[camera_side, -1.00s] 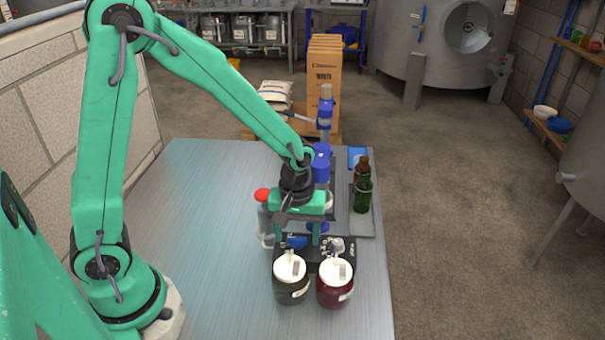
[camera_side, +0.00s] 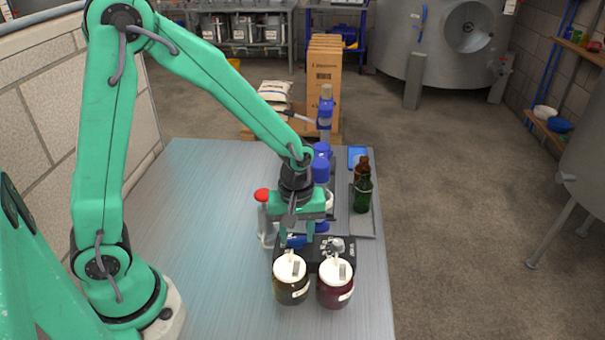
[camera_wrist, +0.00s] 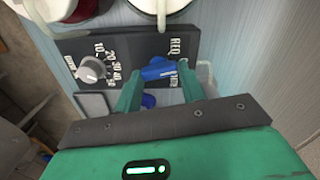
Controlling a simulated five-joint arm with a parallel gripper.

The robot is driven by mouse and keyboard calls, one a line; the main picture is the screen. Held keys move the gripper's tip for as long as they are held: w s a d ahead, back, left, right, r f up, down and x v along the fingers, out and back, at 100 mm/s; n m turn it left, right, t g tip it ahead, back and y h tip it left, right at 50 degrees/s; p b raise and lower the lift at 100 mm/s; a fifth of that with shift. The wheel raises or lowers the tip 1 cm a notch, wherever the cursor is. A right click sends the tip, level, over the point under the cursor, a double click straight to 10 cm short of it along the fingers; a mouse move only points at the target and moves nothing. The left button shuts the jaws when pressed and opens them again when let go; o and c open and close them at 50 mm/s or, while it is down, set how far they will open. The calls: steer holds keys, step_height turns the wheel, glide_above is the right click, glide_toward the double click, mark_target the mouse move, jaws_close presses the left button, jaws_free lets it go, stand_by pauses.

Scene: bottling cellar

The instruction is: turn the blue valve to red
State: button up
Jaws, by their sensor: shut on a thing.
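The blue valve (camera_wrist: 158,70) is a small lever on a black panel (camera_wrist: 125,50). In the wrist view the lever lies roughly crosswise, and print beside it reads like "RED" (camera_wrist: 177,48), with a partly covered label below. My gripper (camera_wrist: 162,72) is shut on the blue valve, one finger at each end of it. In the side view my gripper (camera_side: 297,238) is low over the panel (camera_side: 316,250), and the blue valve (camera_side: 296,241) shows partly behind the fingers.
A grey numbered knob (camera_wrist: 91,69) sits beside the valve. Two white-lidded jars, one dark (camera_side: 291,285) and one red (camera_side: 335,289), stand in front of the panel. The table's left is clear.

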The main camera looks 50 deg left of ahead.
mark_target(296, 237)
steer(key=n, duration=0.4)
steer(key=shift+s, duration=0.1)
steer(key=shift+n, duration=1.9)
steer(key=o, duration=1)
steer(key=shift+r, duration=0.1)
steer(key=shift+r, duration=3.85)
